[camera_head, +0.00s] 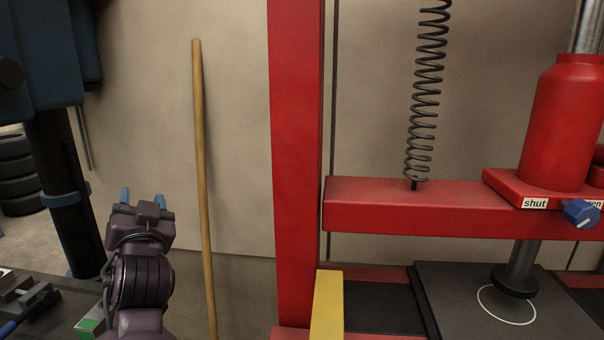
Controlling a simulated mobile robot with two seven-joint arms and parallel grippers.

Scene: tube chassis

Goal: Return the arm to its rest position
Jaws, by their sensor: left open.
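My left gripper (142,197) is in the lower left of the head view. It points up and away from me, with its two blue fingertips apart and nothing seen between them. Its dark purple wrist and arm come up from the bottom edge. It is left of the red press frame (296,150) and apart from it. My right gripper is not in view.
A wooden pole (201,170) leans against the wall just right of my gripper. A dark bench (60,315) with tools is at lower left. The red press has a cylinder (563,125), blue knob (580,213), spring (426,95) and yellow bar (327,305).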

